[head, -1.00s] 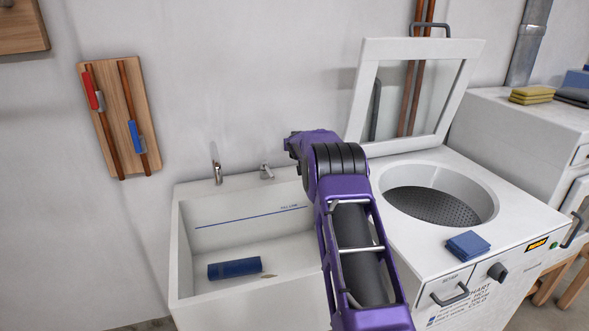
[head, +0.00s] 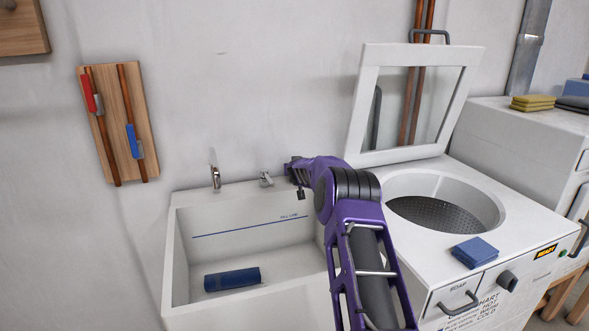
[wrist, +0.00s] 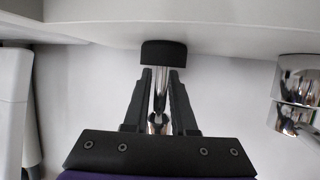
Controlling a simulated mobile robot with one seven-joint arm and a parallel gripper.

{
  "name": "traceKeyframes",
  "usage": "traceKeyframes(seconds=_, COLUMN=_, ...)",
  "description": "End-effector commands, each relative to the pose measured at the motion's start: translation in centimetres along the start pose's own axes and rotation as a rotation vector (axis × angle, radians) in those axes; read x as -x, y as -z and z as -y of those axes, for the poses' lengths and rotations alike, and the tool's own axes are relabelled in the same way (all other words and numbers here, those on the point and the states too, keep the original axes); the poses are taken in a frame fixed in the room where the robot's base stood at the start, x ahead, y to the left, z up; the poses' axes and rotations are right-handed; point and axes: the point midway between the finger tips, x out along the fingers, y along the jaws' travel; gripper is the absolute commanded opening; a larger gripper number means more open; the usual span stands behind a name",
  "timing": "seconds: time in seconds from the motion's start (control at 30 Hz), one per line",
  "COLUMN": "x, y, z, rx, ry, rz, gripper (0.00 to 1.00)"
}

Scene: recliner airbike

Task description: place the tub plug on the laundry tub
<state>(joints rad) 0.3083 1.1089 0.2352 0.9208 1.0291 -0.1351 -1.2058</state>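The laundry tub (head: 180,250) is a white basin at the lower middle of the head view, with a blue fill line on its inner back wall. My gripper (wrist: 164,76) is at the tub's back right, by the taps. In the wrist view its fingers are close together around a metal stem topped by a black cap, which I take to be the tub plug (wrist: 164,53). The plug is held near a pale edge. In the head view a small dark piece hangs below my wrist; I cannot tell whether it is plug or fingers.
A blue roll (head: 232,279) lies in the tub. Two chrome taps (head: 215,178) (head: 266,179) stand at the tub's back rim; one chrome fitting (wrist: 298,88) is close right of my gripper. The washer (head: 405,235) with raised lid (head: 360,110) stands right, a blue cloth (head: 474,251) on it.

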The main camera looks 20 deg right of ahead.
Motion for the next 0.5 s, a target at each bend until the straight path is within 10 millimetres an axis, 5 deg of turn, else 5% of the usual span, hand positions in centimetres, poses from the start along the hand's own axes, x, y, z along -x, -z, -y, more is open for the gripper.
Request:
traceKeyframes(seconds=0.1, x=0.01, y=0.03, z=0.01, rx=0.0, ry=0.0, rz=0.0, gripper=0.44)
traceKeyframes(seconds=0.5, x=0.39, y=0.15, z=-0.17, rx=-0.003, ry=-0.002, rz=0.003, gripper=0.44)
